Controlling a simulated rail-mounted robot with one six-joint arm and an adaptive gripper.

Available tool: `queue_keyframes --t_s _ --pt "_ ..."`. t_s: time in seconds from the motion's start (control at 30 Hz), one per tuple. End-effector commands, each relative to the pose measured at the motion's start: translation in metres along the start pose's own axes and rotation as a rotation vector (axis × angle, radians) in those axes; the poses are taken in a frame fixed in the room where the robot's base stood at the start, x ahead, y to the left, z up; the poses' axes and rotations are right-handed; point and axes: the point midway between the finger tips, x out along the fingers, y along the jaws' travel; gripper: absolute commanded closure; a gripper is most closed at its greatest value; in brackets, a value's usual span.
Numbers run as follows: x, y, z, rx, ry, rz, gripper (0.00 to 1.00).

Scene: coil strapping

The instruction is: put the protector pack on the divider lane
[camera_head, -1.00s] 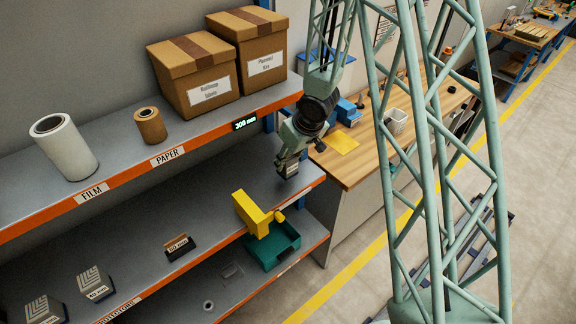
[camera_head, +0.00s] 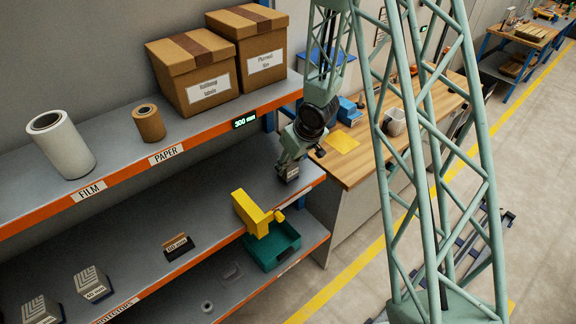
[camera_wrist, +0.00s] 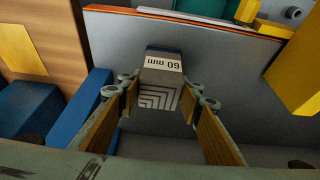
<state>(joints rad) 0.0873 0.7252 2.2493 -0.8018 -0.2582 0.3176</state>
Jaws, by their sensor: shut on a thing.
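The protector pack (camera_wrist: 160,65) is a grey block with a chevron pattern and a "60 mm" label. My gripper (camera_wrist: 160,92) is shut on it, with a finger at each side. In the head view my gripper (camera_head: 288,166) is over the right end of the middle shelf, and the pack (camera_head: 291,173) shows as a small piece at its tip. Whether the pack touches the shelf I cannot tell. A dark divider with a brown upright plate and a "60 mm" label (camera_head: 178,247) stands on the middle shelf, left of my gripper.
Two more chevron packs (camera_head: 92,284) sit at the left of the middle shelf (camera_head: 130,240). Rolls and cartons (camera_head: 195,82) fill the top shelf. The wooden bench (camera_head: 365,158) stands to the right.

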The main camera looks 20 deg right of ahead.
Motion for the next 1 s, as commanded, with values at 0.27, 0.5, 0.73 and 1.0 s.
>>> queue_keyframes --t_s 0.27,0.5,0.73,1.0 --pt "0.0034 0.0 0.0013 -0.001 0.0 0.0 0.81" --pt "0.0026 0.0 0.0011 0.0 0.0 0.0 0.54" --pt "0.0023 0.0 0.001 0.0 0.0 0.0 0.54" --pt "-0.0057 0.0002 -0.0005 -0.001 0.0 0.0 0.54"
